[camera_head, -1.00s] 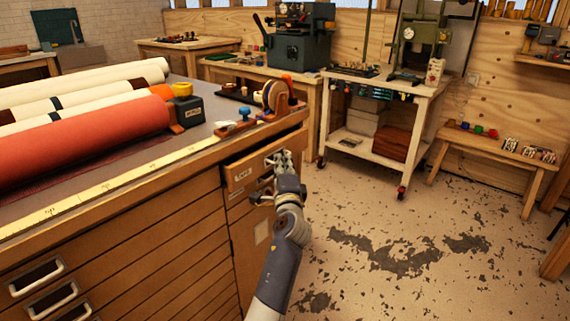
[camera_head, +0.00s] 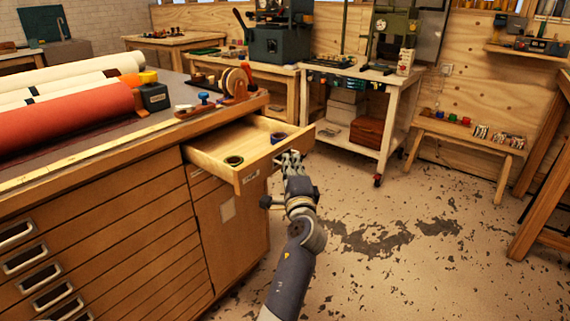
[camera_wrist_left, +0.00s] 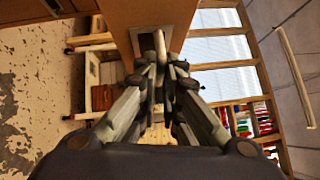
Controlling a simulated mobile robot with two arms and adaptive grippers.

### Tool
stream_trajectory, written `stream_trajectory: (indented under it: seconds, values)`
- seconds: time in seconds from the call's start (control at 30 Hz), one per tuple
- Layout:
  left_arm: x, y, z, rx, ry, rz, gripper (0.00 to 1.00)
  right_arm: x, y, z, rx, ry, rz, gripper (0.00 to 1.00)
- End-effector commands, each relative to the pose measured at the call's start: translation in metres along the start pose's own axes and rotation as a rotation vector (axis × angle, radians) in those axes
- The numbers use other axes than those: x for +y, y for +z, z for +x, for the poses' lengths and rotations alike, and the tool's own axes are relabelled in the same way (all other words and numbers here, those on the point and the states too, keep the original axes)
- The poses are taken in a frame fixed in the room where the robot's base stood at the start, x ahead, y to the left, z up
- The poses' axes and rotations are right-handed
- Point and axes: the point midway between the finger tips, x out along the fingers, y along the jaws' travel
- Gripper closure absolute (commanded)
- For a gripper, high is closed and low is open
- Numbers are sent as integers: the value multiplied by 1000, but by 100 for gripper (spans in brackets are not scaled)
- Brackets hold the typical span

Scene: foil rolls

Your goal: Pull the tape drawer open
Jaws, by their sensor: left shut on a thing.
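The tape drawer (camera_head: 215,152) stands pulled out from the upper corner of the wooden cabinet (camera_head: 130,215). Inside it lie two small rolls, one dark with a green-yellow look (camera_head: 234,161) near the front and one bluish (camera_head: 278,137) near the far side. My left gripper (camera_head: 290,160) is at the drawer's front face, shut on the drawer handle. In the left wrist view the fingers (camera_wrist_left: 158,65) close around the handle, against the brown drawer front (camera_wrist_left: 135,18). My right gripper is in neither view.
Large rolls (camera_head: 60,120), a black tape dispenser (camera_head: 154,97) and a tape wheel (camera_head: 236,82) lie on the cabinet top. A white wheeled cart (camera_head: 380,125) and a low bench (camera_head: 470,138) stand behind. The floor (camera_head: 400,240) right of the cabinet is clear.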

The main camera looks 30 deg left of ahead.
Motion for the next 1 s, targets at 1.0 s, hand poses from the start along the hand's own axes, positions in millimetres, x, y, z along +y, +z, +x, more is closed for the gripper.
stream_trajectory:
  seconds: [1.0]
  values:
    - [-16,0,0,-1,-4,-4,73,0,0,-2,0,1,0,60]
